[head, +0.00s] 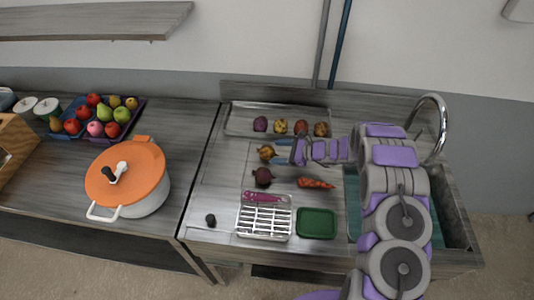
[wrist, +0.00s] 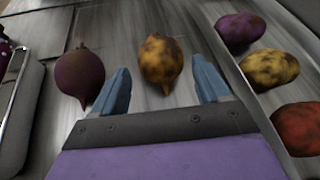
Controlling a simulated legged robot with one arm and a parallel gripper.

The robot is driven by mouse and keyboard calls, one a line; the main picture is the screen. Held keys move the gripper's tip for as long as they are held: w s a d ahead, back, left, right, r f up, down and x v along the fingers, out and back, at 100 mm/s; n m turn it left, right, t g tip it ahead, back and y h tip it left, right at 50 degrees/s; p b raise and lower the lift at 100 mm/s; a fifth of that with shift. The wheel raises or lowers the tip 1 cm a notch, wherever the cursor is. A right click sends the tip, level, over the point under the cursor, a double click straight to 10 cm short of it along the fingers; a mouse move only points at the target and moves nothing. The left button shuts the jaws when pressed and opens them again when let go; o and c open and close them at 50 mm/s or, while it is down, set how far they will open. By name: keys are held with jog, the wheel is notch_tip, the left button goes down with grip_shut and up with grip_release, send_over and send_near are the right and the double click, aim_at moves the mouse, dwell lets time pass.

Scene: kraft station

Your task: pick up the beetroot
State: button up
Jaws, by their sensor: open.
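A dark purple beetroot (head: 263,177) with a thin root tip lies on the grey worktop in the head view. It also shows in the wrist view (wrist: 80,73), just left of and outside my left finger. A yellow-brown root vegetable (head: 266,153) of similar shape lies beside it. In the wrist view this yellow-brown one (wrist: 162,60) is centred ahead, in line with the gap between my fingers. My gripper (wrist: 162,88) is open and empty. In the head view my gripper (head: 284,150) is just right of the yellow-brown vegetable, above the worktop.
A metal tray (head: 240,132) with several potatoes is behind. A carrot (head: 315,183), a white rack (head: 264,232) and a green tray (head: 316,223) lie in front. A sink (head: 462,228) is right. A white pot with orange lid (head: 127,170) stands on the left counter.

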aim_at(267, 152)
jog(key=shift+b+x, duration=0.3)
jog(key=shift+x, duration=2.75)
jog(key=shift+d, duration=0.15)
jog(key=c, duration=0.8)
